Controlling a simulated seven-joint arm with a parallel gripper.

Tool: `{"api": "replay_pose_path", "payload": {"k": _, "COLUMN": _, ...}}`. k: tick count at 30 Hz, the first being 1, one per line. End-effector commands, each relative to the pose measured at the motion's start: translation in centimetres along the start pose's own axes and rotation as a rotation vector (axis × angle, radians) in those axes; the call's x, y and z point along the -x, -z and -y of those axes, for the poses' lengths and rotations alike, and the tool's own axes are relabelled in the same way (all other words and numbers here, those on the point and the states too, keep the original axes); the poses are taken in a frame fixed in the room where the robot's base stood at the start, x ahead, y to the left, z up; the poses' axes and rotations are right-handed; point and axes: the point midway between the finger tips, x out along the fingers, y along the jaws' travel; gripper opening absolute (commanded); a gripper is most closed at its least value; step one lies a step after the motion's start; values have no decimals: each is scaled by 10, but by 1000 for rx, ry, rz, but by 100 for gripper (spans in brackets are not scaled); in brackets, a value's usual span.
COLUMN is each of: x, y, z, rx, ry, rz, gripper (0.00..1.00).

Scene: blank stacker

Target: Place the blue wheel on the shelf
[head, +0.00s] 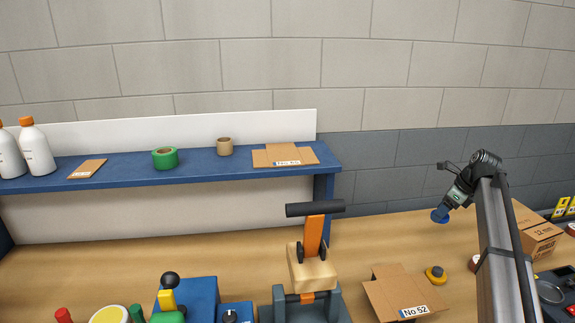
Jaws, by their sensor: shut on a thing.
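The blue wheel (439,216) is at the end of my gripper (447,205), right of centre in the head view. My gripper is shut on it and holds it in front of the wall, seemingly above the wooden table. The fingers are small and partly hidden by the wheel. The blue shelf (215,172) runs along the back left, well to the left of my gripper and apart from it.
A machine with an orange lever (314,235) stands on the table (400,236), beside an open cardboard box (402,294).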

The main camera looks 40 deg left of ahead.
Motion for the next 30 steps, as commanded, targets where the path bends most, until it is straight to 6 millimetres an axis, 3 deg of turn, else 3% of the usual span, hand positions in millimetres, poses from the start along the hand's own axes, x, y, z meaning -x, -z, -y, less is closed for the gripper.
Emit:
{"api": "replay_pose_path", "payload": {"k": 4, "x": 13, "y": -6, "z": 1, "rx": 1, "ry": 2, "rz": 1, "gripper": 28}}
{"api": "replay_pose_path", "payload": {"k": 8, "x": 42, "y": -18, "z": 2, "rx": 2, "ry": 3, "rz": 1, "gripper": 28}}
{"api": "replay_pose_path", "payload": {"k": 24, "x": 235, "y": -99, "z": 4, "rx": 2, "ry": 4, "rz": 2, "gripper": 28}}
{"api": "replay_pose_path", "payload": {"k": 30, "x": 296, "y": -124, "z": 3, "rx": 2, "ry": 3, "rz": 1, "gripper": 28}}
